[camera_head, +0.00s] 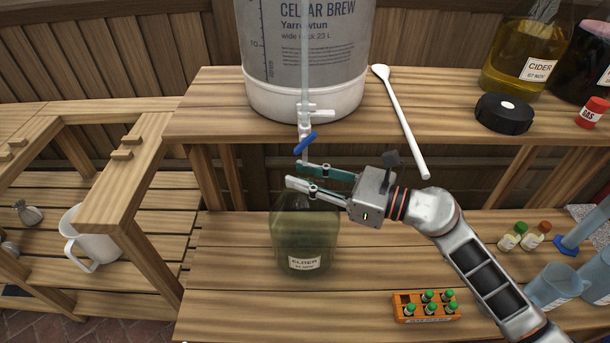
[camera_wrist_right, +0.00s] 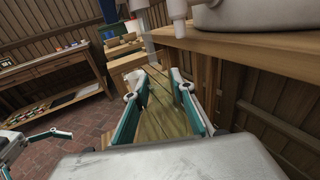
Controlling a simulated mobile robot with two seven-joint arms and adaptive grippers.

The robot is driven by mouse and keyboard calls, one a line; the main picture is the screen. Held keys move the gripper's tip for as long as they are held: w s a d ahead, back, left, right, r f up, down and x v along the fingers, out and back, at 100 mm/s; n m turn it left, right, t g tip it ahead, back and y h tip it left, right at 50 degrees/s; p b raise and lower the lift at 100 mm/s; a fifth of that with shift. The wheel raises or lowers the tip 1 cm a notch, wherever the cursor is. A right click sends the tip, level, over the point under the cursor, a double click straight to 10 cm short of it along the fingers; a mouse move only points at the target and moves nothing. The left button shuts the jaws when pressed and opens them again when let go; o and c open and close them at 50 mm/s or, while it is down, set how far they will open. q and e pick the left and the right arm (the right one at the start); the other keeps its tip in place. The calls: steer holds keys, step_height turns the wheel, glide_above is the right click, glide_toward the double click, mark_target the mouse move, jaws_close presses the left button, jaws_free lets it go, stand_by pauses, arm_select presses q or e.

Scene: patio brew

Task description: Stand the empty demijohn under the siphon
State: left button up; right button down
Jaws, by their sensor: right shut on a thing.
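The demijohn (camera_head: 304,240) is a greenish see-through glass jar with an "ELDER" label, at the lower bench in the head view. My right gripper (camera_head: 305,182) is shut at its top, by the neck, which the fingers partly hide. The jar appears upright; whether its base touches the boards is hard to tell. The siphon (camera_head: 306,112), white with a blue lever (camera_head: 305,143), hangs from the brew bucket (camera_head: 305,60) just above the gripper. The right wrist view shows my right fingers (camera_wrist_right: 160,100), with the glass hard to make out. Part of my left gripper (camera_wrist_right: 48,134) shows there at the left.
The upper shelf (camera_head: 215,105) overhangs the lower bench (camera_head: 230,310). A white spoon (camera_head: 402,120) sticks out over its front edge. An orange crate of small bottles (camera_head: 426,306) stands right of the demijohn; blue jugs (camera_head: 556,287) stand farther right. A white jug (camera_head: 92,240) is at left.

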stand_by(0.8)
steer(key=c, duration=1.7)
jaws_free()
steer(key=shift+o, duration=0.4)
steer(key=shift+f, duration=0.1)
steer(key=shift+f, duration=0.1)
steer(key=v, duration=1.2)
